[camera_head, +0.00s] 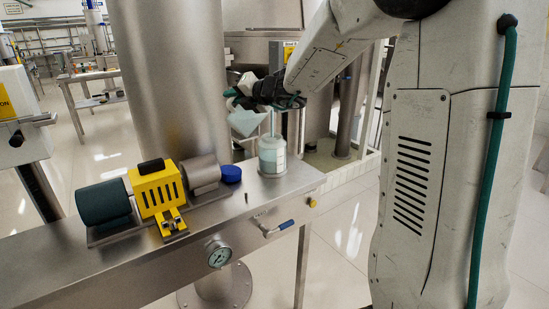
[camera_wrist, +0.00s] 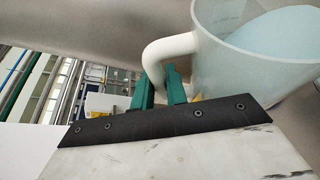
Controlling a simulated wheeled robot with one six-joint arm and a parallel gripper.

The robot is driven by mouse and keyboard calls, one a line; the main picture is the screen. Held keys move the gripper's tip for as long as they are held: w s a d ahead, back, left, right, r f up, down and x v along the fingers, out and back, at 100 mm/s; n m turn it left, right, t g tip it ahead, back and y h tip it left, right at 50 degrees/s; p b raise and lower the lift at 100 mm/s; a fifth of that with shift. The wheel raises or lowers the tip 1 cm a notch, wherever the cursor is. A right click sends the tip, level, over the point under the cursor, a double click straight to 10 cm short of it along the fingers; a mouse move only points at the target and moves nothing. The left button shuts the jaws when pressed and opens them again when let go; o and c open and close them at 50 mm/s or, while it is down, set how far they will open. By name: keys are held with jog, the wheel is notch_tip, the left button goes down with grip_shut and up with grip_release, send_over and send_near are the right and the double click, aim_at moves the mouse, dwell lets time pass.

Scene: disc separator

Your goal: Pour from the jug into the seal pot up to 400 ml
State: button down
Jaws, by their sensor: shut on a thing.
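The jug (camera_head: 243,121) is pale and translucent. In the head view it is tilted beside and above the seal pot. My gripper (camera_head: 270,92) is shut on its handle; the wrist view shows the green fingers (camera_wrist: 160,87) at the white handle of the jug (camera_wrist: 225,68), with pale blue liquid inside. The seal pot (camera_head: 272,157) is a clear vessel standing upright on the steel bench, with pale bluish contents. A thin pale upright strip shows above the pot; I cannot tell whether it is a stream or part of the pot. The level against its marks is too small to read.
On the steel bench (camera_head: 225,202) stand a yellow unit (camera_head: 155,190) with a dark green cylinder and a steel cylinder. A blue cap (camera_head: 231,174) lies left of the pot. A gauge (camera_head: 218,254) and blue-handled valve (camera_head: 285,225) are on the front. A large steel column rises behind.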

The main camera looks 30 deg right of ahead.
dwell(0.4)
jog(key=shift+d+r, duration=0.1)
jog(key=shift+d, duration=0.05)
dwell(0.8)
jog(key=shift+d+m, duration=0.2)
jog(key=shift+m, duration=0.2)
jog(key=shift+d, duration=0.1)
dwell(0.9)
jog(key=shift+d+r+y, duration=0.1)
jog(key=shift+y, duration=0.3)
